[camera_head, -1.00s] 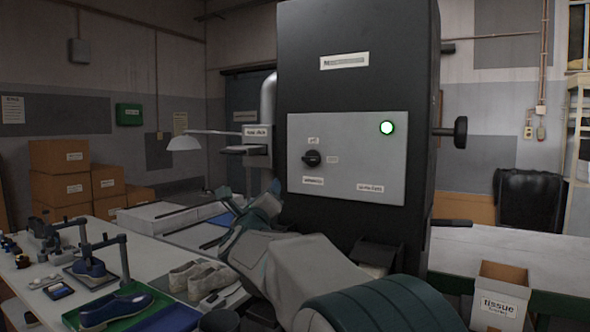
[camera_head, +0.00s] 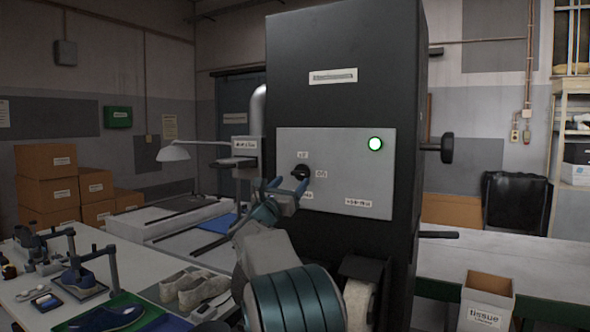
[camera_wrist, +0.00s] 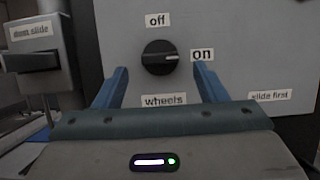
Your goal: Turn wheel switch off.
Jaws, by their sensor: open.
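The wheel switch is a round black knob (camera_head: 300,172) on the grey panel (camera_head: 345,195) of a tall black machine. In the wrist view the knob (camera_wrist: 159,57) has its pale mark pointing right at the "on" label (camera_wrist: 203,55). The "off" label (camera_wrist: 158,20) is above it and the "wheels" label (camera_wrist: 164,100) below. My gripper (camera_head: 287,184) is just in front of and below the knob. Its two blue fingers (camera_wrist: 160,80) stand open, one to each side of the knob, not touching it.
A "dust slide" box (camera_wrist: 35,45) juts out to the left. The workbench (camera_head: 150,270) holds shoes at the lower left. A tissue box (camera_head: 486,300) stands at the right.

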